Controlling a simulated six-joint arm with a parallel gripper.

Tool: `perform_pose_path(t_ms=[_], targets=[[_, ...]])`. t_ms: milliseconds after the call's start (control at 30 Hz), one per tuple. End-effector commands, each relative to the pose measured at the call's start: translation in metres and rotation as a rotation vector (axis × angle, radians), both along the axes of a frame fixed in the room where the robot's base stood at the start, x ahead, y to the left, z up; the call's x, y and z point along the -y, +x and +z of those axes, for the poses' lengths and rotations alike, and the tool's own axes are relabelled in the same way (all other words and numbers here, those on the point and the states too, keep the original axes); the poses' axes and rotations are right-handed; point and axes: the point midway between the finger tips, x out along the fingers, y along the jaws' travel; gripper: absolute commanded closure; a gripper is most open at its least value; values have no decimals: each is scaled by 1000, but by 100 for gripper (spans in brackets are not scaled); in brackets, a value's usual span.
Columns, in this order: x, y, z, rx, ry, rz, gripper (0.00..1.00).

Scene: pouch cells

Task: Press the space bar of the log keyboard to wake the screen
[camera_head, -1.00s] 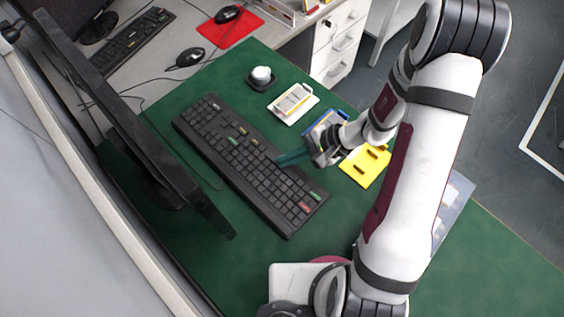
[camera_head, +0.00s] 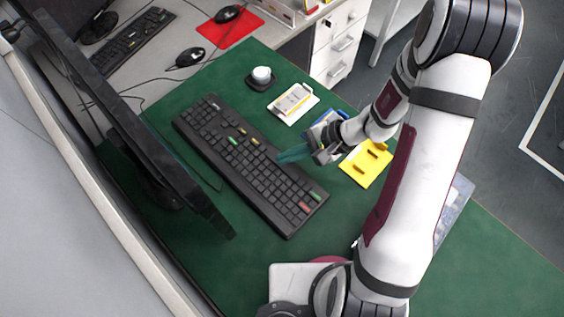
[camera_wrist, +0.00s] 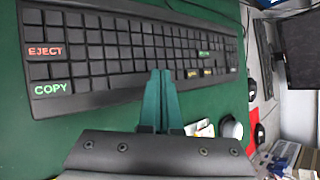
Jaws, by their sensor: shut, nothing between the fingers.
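The black log keyboard (camera_head: 220,150) lies on the green mat, with a few coloured keys among the dark ones. In the wrist view the keyboard (camera_wrist: 110,50) runs across the top, with keys marked EJECT and COPY at its left end. My gripper (camera_head: 281,158) has green fingers, shut and empty, over the keyboard's near long edge. In the wrist view the fingertips (camera_wrist: 160,73) overlap the near key row. I cannot pick out the space bar or tell whether the fingertips touch a key. The monitor (camera_head: 125,125) is seen nearly edge-on, so its screen is not visible.
A yellow holder (camera_head: 366,164) and a blue item partly behind my gripper lie right of the keyboard. A mouse (camera_head: 190,57) lies beyond. Bare green mat (camera_head: 500,270) is at lower right.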

Motion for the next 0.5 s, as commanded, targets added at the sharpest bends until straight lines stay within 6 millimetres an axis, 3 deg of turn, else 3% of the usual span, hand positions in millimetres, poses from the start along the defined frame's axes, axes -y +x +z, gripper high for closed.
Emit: perform_pose_path(t_ms=[167, 500], targets=[[0, 0, 3, 0, 0, 0, 100], [0, 1, 37, 2, 1, -1, 100]])
